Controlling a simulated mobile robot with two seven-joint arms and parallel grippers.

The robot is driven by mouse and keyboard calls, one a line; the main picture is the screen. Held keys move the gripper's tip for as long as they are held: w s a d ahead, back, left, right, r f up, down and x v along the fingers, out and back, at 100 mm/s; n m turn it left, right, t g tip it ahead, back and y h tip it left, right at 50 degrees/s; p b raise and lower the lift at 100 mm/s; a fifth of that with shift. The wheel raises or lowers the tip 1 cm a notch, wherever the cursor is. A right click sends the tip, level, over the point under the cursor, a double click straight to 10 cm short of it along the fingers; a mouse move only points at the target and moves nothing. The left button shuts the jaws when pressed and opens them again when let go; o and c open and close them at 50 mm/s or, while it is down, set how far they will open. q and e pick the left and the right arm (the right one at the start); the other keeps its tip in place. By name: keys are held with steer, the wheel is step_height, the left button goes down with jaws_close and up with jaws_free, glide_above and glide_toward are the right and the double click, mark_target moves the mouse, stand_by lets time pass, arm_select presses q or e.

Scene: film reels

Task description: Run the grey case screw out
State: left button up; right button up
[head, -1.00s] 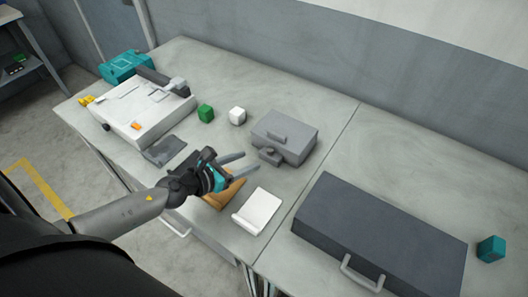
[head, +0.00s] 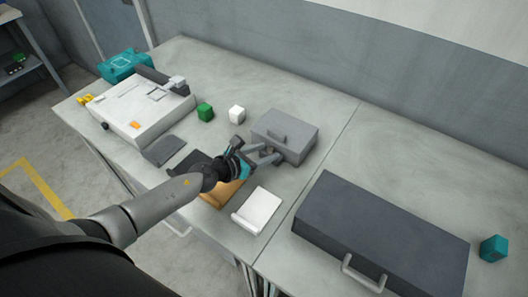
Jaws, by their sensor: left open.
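My right gripper is not in view.
A white machine (head: 140,112) and teal box (head: 124,64) stand at the left. A green cube (head: 205,112) and white cube (head: 237,114) are behind my gripper. A white pad (head: 259,210) lies in front. A large dark case (head: 380,230) and teal cube (head: 494,248) are at right.

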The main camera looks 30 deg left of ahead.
arm_select(q)
jaws_close()
stand_by(0.3)
steer(key=shift+d+r+n+y+p, duration=0.1)
steer(key=shift+n+y+p, duration=0.25)
steer(key=shift+p, duration=0.4)
steer(key=n+y+p, duration=0.1)
steer(key=p, duration=0.1)
steer(key=d+n+y+p, duration=0.1)
steer(key=n+y+p, duration=0.1)
steer(key=shift+s+t+y, duration=0.1)
steer(key=shift+t+y, duration=0.15)
steer(key=shift+t, duration=0.05)
steer(key=shift+d+n+y+p, duration=0.1)
steer(key=shift+n+y+p, duration=0.4)
steer(key=shift+n+y, duration=0.35)
steer(key=shift+d+n+g+y, duration=0.25)
steer(key=shift+n+g+y, duration=0.15)
steer(key=shift+n+y, duration=1)
steer(key=shift+y, duration=0.25)
